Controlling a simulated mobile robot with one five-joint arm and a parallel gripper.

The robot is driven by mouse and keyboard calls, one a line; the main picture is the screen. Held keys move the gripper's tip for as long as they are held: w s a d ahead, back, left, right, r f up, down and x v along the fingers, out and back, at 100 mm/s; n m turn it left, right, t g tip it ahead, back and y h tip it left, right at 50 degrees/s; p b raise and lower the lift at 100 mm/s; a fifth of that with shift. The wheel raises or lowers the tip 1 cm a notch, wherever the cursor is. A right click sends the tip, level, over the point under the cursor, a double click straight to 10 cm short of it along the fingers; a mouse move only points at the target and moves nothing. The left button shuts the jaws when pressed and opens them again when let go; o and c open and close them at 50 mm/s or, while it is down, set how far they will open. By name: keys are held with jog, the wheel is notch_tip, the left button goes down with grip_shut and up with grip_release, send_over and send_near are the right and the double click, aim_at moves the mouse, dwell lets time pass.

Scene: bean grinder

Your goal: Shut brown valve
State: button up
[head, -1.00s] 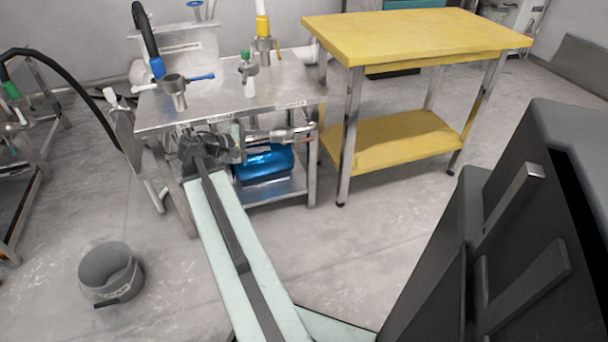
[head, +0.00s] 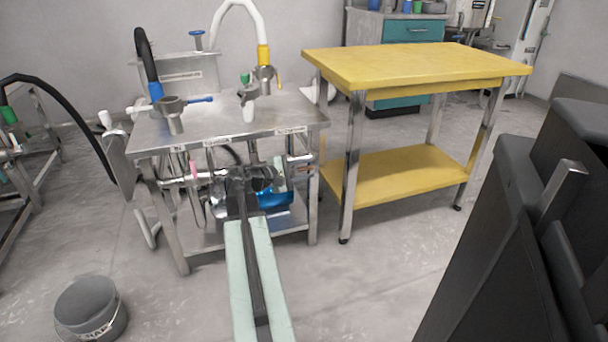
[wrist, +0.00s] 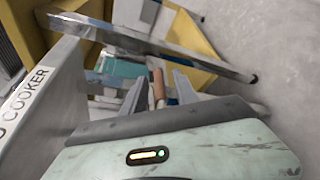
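In the wrist view a brown handle (wrist: 158,87), which looks like the brown valve's lever, stands upright in the gap between the fingers of my gripper (wrist: 159,92). The fingers are apart, and I see no clear contact with the handle. In the head view my gripper (head: 262,178) is under the front edge of the steel table (head: 235,135), among the pipes.
A label plate (wrist: 25,95) reading "COOKER" is close on the left in the wrist view. A pink handle (head: 194,167) is on the pipe left of my gripper. A yellow table (head: 420,65) stands right. A grey bucket (head: 90,308) is on the floor at the left.

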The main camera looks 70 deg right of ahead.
jog(key=shift+d, duration=0.1)
grip_shut()
dwell(1.3)
